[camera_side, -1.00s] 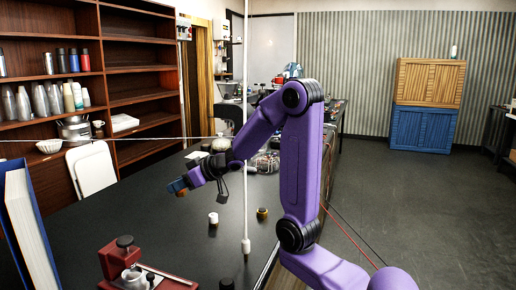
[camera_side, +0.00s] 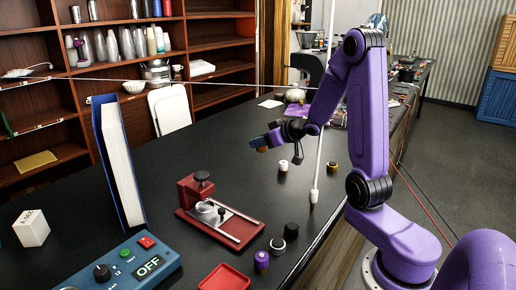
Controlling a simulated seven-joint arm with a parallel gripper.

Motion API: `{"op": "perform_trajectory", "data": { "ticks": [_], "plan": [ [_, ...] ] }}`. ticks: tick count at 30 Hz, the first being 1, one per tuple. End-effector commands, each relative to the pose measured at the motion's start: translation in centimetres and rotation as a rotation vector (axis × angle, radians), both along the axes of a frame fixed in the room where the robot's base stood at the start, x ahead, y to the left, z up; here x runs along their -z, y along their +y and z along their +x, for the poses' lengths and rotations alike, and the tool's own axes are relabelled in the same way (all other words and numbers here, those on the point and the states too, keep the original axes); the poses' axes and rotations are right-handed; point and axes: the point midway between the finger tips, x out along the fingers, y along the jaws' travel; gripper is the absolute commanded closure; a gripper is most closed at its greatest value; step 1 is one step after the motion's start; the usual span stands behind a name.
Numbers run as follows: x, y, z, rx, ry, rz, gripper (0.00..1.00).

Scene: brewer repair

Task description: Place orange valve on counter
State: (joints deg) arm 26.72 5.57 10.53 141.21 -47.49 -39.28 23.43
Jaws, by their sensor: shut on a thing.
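My gripper (camera_side: 268,141) is at the end of the purple arm, above the middle of the black counter (camera_side: 160,165). It is shut on a small orange-brown piece (camera_side: 262,150), which looks like the orange valve. The fingers hide part of it, and it is small in the picture. The piece seems a little above the counter; whether it touches is hard to tell. A small white-topped part (camera_side: 283,165) stands on the counter just right of and nearer than the gripper.
A dark part with an orange-yellow band (camera_side: 331,167) and a white pole (camera_side: 315,190) stand to the right. In front are a red stand (camera_side: 188,193), black-topped knobs (camera_side: 291,231), a purple part (camera_side: 261,262), a red tray (camera_side: 224,280) and a blue OFF box (camera_side: 125,264).

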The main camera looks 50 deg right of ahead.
Motion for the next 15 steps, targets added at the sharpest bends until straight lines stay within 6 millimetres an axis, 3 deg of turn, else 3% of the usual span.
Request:
{"op": "perform_trajectory", "data": {
  "ticks": [12,15],
  "plan": [
    [3.5,-2.5,7.0,-0.002,0.001,0.000,0.97],
    [4.9,-2.9,7.9,-0.001,0.002,0.002,0.97]
  ]
}}
